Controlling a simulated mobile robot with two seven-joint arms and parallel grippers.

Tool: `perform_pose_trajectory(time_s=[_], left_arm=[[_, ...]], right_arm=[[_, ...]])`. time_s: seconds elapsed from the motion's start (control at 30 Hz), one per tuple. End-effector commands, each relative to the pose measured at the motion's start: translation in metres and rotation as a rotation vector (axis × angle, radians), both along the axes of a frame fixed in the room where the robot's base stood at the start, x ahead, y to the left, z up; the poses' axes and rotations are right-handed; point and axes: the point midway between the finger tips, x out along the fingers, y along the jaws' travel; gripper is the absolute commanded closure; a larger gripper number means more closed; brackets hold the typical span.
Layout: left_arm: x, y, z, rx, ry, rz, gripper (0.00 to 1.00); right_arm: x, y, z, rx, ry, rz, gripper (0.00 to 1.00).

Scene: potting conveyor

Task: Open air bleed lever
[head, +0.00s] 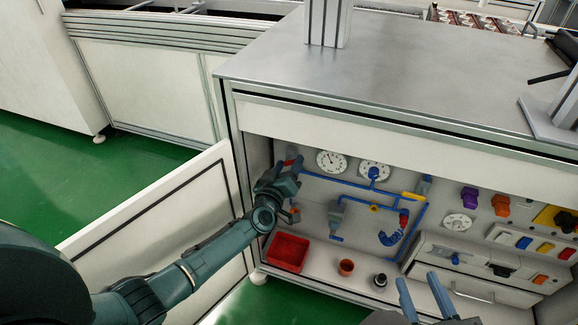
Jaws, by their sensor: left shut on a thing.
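My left gripper (286,165) reaches through the open front into the cabinet's left side. It is shut on a small red part at the left end of the blue pipework (325,180), which looks like the lever. The fingers and wrist hide most of this part, so its angle cannot be told. My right gripper (418,279) is at the bottom of the view, in front of the cabinet. Its two blue fingers are apart with nothing between them.
The open white door (150,215) is at left. A drawer unit (470,275) is at right.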

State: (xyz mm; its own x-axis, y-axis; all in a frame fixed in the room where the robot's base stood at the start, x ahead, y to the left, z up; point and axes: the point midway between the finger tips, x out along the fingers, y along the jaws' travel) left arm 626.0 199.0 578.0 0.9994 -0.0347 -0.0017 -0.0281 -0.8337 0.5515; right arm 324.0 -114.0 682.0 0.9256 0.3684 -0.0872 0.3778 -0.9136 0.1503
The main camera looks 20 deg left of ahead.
Motion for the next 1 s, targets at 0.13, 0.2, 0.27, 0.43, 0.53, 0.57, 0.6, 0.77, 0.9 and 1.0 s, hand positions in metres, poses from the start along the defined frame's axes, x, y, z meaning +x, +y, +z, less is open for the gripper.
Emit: perform_pose_trajectory(time_s=[0.13,0.2,0.27,0.43,0.53,0.57,0.6,0.77,0.9,1.0], left_arm=[[0.0,0.003,0.0,-0.142,0.005,0.002,0.71],[0.0,0.005,0.001,-0.208,0.007,0.003,0.71],[0.0,0.006,0.001,-0.267,0.009,0.003,0.71],[0.0,0.01,0.002,-0.429,0.014,0.004,0.71],[0.0,0.012,0.003,-0.523,0.016,0.003,0.71],[0.0,0.012,0.003,-0.55,0.016,0.004,0.71],[0.0,0.013,0.003,-0.587,0.018,0.004,0.71],[0.0,0.016,0.003,-0.724,0.022,0.003,0.71],[0.0,0.019,0.003,-0.825,0.026,0.004,0.71],[0.001,0.02,0.003,-0.882,0.028,0.005,0.71]], right_arm=[[0.0,0.001,-0.001,0.001,-0.013,0.003,0.65],[0.0,0.001,-0.001,0.002,-0.023,0.005,0.65],[0.0,0.001,-0.001,0.003,-0.031,0.006,0.65],[0.0,0.002,-0.001,0.005,-0.062,0.012,0.65],[-0.001,0.004,-0.001,0.008,-0.083,0.017,0.65],[-0.001,0.004,-0.001,0.01,-0.091,0.02,0.65],[-0.001,0.005,-0.001,0.01,-0.099,0.022,0.65],[0.0,0.007,-0.001,0.008,-0.141,0.034,0.65],[0.0,0.01,-0.002,0.013,-0.169,0.043,0.65],[-0.002,0.012,-0.001,0.015,-0.187,0.052,0.65]])
